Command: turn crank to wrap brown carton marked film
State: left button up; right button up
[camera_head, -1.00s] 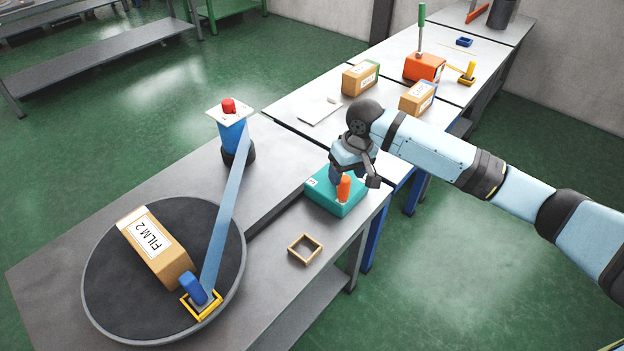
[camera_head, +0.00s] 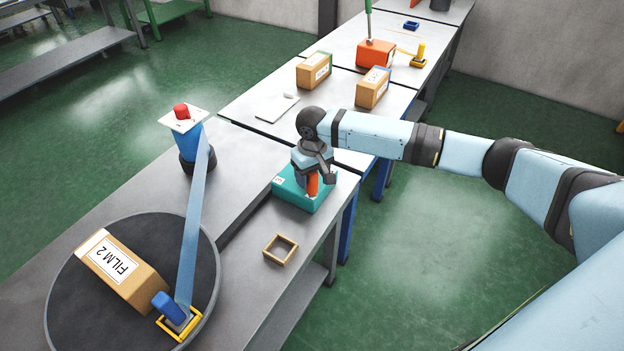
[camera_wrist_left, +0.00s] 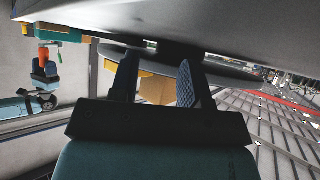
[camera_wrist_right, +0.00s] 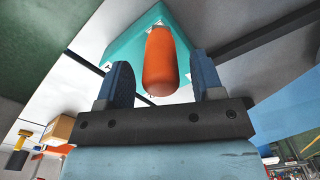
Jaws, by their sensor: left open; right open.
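The brown carton marked FILM 2 (camera_head: 122,268) lies on the round black turntable (camera_head: 88,325). A blue film strip (camera_head: 193,225) runs from the blue roll on its stand (camera_head: 193,146) to a blue block in a yellow frame (camera_head: 172,315) at the turntable's edge. The crank's orange handle (camera_head: 312,187) stands on a teal box (camera_head: 292,192). My right gripper (camera_head: 310,178) is open at the handle. In the right wrist view the handle (camera_wrist_right: 160,62) stands between the open fingers, with gaps both sides. My left gripper (camera_wrist_left: 157,72) is open and empty, with the turntable beyond its fingers.
A small wooden frame (camera_head: 281,250) lies on the near table. Two more cartons (camera_head: 314,71) (camera_head: 373,88), a white plate (camera_head: 275,108) and an orange box (camera_head: 376,54) stand on the farther tables. Green floor is open right of the tables.

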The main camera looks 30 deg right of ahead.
jog(key=shift+f, duration=1)
grip_shut()
